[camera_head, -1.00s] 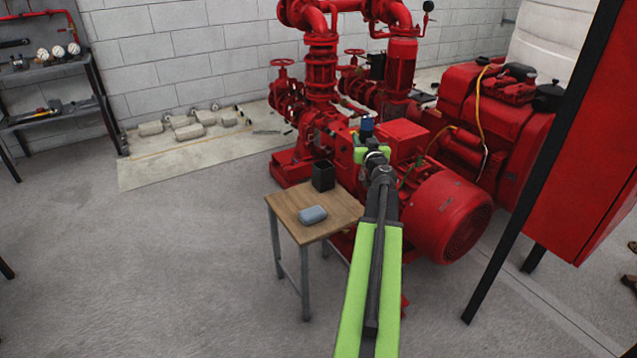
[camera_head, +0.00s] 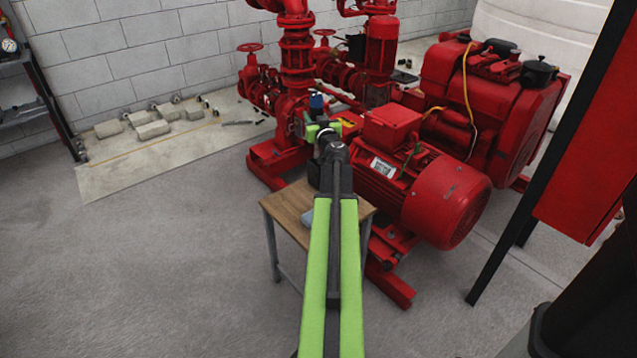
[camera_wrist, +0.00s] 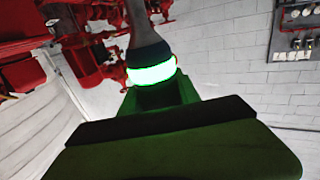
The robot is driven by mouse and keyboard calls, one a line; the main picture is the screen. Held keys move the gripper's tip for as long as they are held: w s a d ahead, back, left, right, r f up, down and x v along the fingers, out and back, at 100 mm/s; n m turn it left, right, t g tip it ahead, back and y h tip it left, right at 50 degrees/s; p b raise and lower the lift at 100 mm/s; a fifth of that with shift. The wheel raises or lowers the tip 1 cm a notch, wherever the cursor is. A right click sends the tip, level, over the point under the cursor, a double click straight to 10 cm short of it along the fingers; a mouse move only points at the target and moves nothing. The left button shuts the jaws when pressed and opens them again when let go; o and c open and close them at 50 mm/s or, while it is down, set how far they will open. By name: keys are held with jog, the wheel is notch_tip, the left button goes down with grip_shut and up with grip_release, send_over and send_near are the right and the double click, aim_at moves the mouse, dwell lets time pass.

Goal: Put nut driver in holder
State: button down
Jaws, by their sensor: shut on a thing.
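My gripper (camera_head: 321,128) is at the far end of my green arm, in front of the red pump in the head view. It is shut on what looks like the nut driver (camera_head: 316,102), whose blue end sticks up above the fingers. The rest of the tool is hidden. A black open-topped box that looks like the holder (camera_head: 313,172) stands on the small table, mostly hidden behind my arm. The gripper appears above and just beyond it; the gap cannot be told. The wrist view shows a green body and a glowing ring, with no clear fingertips.
The small wooden table (camera_head: 285,207) also bears a grey-blue object (camera_head: 308,217), partly covered by my arm. The red pump and motor (camera_head: 440,195) stand close behind and right. A red cabinet (camera_head: 590,170) on black legs is at right.

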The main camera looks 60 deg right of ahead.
aim_at(317, 147)
jog(key=f+b, duration=0.8)
jog(key=d+f+b, duration=0.1)
jog(key=f+b, duration=0.4)
jog(key=shift+s, duration=0.25)
jog(key=shift+r, duration=0.25)
jog(key=shift+f, duration=0.2)
jog(key=c, duration=0.9)
grip_release()
jog(key=shift+r, duration=0.1)
jog(key=shift+o, duration=0.2)
